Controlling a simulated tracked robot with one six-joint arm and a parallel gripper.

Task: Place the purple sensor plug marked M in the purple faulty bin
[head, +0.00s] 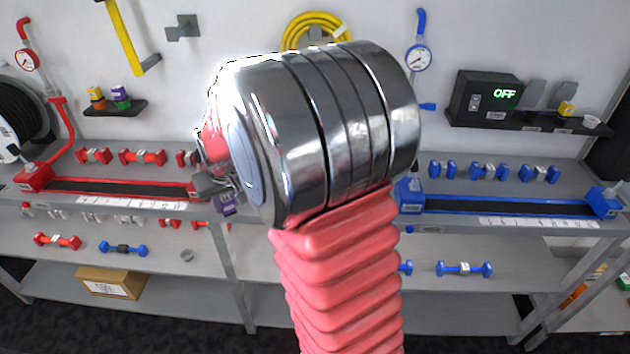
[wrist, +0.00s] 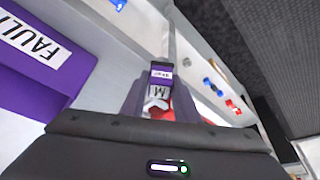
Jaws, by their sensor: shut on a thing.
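My gripper (wrist: 157,105) is shut on the purple sensor plug (wrist: 161,73), whose white label with the letter M shows between the fingers in the wrist view. In the head view the plug (head: 228,206) hangs at my gripper (head: 215,187), left of my arm and in front of the bench's edge. The purple faulty bin (wrist: 17,90) is at the left of the wrist view, with part of its white "FAULT..." label showing. The plug is apart from the bin in that picture. I cannot make out the bin in the head view; my arm covers the middle.
A small wall shelf (head: 113,107) holds a yellow-and-orange plug (head: 96,97) and another purple plug (head: 121,96). Red fittings lie on the bench at left, blue ones at right. A cardboard box (head: 110,283) is on the bottom shelf. A black box (head: 487,98) reads OFF.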

